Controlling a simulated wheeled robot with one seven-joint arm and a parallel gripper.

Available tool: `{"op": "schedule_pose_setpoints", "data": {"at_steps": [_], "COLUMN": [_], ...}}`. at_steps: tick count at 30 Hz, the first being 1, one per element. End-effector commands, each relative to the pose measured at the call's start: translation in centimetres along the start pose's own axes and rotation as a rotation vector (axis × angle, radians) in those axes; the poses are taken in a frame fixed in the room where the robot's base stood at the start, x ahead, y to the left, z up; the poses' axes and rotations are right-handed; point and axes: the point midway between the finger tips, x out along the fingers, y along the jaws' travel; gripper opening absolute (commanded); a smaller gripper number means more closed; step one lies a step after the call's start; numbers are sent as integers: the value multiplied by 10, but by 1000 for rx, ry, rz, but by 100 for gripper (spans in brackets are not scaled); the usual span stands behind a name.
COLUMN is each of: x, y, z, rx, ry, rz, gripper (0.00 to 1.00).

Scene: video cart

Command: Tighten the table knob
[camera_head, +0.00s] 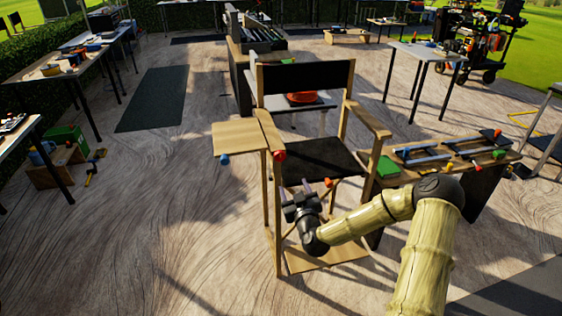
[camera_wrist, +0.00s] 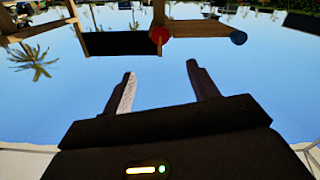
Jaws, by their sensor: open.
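A tall wooden director's chair (camera_head: 349,94) with a black seat and back stands in front of me. A small wooden side table (camera_head: 235,137) is fixed at its left armrest. A red knob (camera_head: 279,155) sits at the front post by the armrest. A blue knob (camera_head: 224,159) hangs under the side table's outer part. My gripper (camera_head: 305,187) is open and empty, in front of the chair and below the red knob. In the wrist view, the red knob (camera_wrist: 160,36) lies beyond the gap between my fingertips (camera_wrist: 161,70), apart from them; the blue knob (camera_wrist: 238,38) is farther right.
A bench (camera_head: 440,165) with blue clamps and a green box (camera_head: 387,167) stands close to the chair's right. A footrest board (camera_head: 328,258) is low at the chair's front. The floor left of the chair is mostly clear.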

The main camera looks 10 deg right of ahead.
Motion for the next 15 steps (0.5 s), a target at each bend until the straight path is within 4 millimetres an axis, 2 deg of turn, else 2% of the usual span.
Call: {"op": "schedule_pose_setpoints", "data": {"at_steps": [10, 15], "x": [2, 15], "y": [0, -1], "z": [-1, -2], "rx": [-1, 0], "ry": [0, 1], "rz": [-2, -2], "gripper": [59, 59]}}
